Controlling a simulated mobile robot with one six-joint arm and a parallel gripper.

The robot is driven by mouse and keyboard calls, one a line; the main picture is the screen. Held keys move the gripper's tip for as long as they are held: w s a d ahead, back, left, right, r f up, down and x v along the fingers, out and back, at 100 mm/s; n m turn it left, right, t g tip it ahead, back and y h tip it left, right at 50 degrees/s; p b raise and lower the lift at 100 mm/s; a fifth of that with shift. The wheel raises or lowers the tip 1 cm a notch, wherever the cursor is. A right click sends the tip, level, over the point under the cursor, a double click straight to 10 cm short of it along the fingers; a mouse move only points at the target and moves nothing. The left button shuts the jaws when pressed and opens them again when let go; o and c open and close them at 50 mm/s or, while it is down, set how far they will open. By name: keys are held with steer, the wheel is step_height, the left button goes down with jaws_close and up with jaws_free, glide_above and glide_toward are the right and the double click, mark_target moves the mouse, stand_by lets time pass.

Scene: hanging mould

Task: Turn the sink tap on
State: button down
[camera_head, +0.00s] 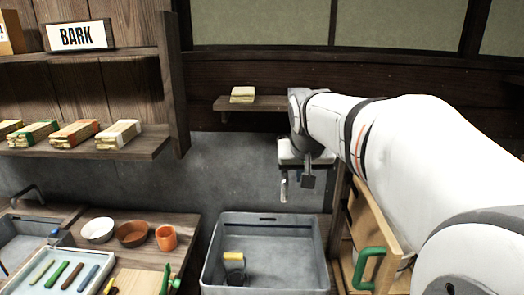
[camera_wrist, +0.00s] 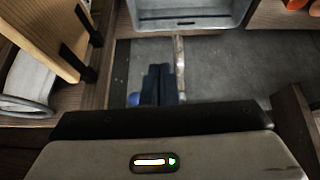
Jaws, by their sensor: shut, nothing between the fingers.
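A dark curved tap spout (camera_head: 28,193) rises over a grey sink basin (camera_head: 18,250) at the far left of the head view. A small blue-topped piece (camera_head: 55,235) stands by the basin's right edge; I cannot tell if it is the tap's handle. My gripper (camera_head: 308,181) is far to the right of that sink, pointing down in front of the grey wall. In the wrist view my gripper (camera_wrist: 164,72) is shut and empty. Beside it are a thin metal pipe (camera_wrist: 180,52) and a blue round knob (camera_wrist: 133,98), partly hidden; I cannot tell whether it touches them.
A grey tub (camera_head: 210,265) holding a yellow-and-black object stands below my gripper. A wooden cabinet door with a green handle (camera_head: 369,262) is at the right. Bowls, an orange cup (camera_head: 166,237) and a tool tray (camera_head: 68,275) stand on the left counter. Shelves hang above.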

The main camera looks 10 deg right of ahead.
steer(key=w+d+r+m+t+h+b, duration=0.1)
steer(key=w+d+r+m+h, duration=0.1)
steer(key=w+d+r, duration=0.4)
steer(key=w+d, duration=0.4)
steer(key=w, duration=0.3)
steer(key=shift+r+m+t+b, duration=0.15)
steer(key=shift+m+t+b, duration=0.15)
steer(key=shift+t, duration=0.1)
steer(key=shift+w, duration=0.1)
steer(key=p+x, duration=0.2)
steer(key=x, duration=0.8)
steer(key=s, duration=0.1)
steer(key=s+a, duration=0.1)
steer(key=s, duration=0.1)
steer(key=shift+s+a+f, duration=0.2)
steer(key=shift+a+f, duration=0.15)
steer(key=shift+f, duration=0.05)
steer(key=shift+s, duration=0.1)
